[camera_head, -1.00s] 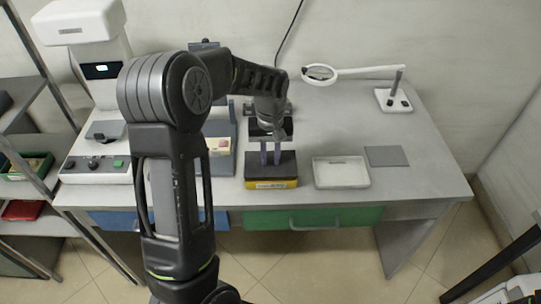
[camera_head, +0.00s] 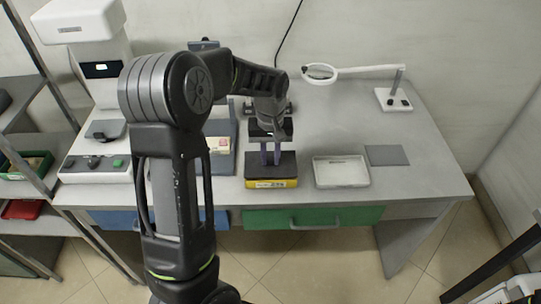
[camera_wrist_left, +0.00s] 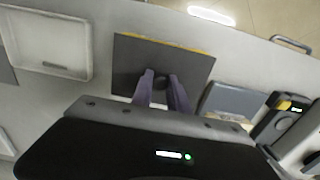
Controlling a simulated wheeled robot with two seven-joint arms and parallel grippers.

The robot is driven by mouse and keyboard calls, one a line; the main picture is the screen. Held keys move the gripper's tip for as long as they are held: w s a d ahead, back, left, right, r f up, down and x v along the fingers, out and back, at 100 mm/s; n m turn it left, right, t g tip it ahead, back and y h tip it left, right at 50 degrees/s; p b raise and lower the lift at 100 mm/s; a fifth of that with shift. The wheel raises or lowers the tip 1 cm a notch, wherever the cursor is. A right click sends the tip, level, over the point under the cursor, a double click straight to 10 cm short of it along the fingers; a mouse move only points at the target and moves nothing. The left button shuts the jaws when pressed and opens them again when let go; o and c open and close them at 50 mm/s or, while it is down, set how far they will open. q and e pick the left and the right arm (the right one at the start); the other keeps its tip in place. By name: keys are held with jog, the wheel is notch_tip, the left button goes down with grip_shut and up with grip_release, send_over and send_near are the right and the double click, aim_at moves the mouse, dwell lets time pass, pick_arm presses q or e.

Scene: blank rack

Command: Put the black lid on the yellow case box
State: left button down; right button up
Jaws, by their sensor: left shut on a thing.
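The black lid (camera_head: 287,166) lies over the top of the yellow case box (camera_head: 271,184) near the table's front edge. It looks level, and no clear gap shows between lid and box. My left gripper (camera_head: 270,161) points down at the lid's middle and is shut on the lid's small raised part. In the left wrist view its fingers (camera_wrist_left: 163,82) meet at that part, on the dark square lid (camera_wrist_left: 135,58). A thin yellow edge of the box (camera_wrist_left: 180,46) shows along one side of the lid. My right gripper does not show.
A white tray (camera_head: 341,184) stands just right of the box, with a grey flat plate (camera_head: 387,155) beyond it. A magnifier lamp (camera_head: 393,98) stands at the back right. The right part of the table is clear.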

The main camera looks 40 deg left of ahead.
aim_at(271, 158)
pick_arm(q)
jog(key=shift+f+b, duration=0.3)
jog(key=shift+f, duration=0.3)
jog(key=c, duration=1.2)
grip_release()
jog(key=shift+r, duration=0.1)
notch_tip(271, 158, up, 8)
jog(key=shift+f+b, duration=0.15)
jog(key=shift+b, duration=0.2)
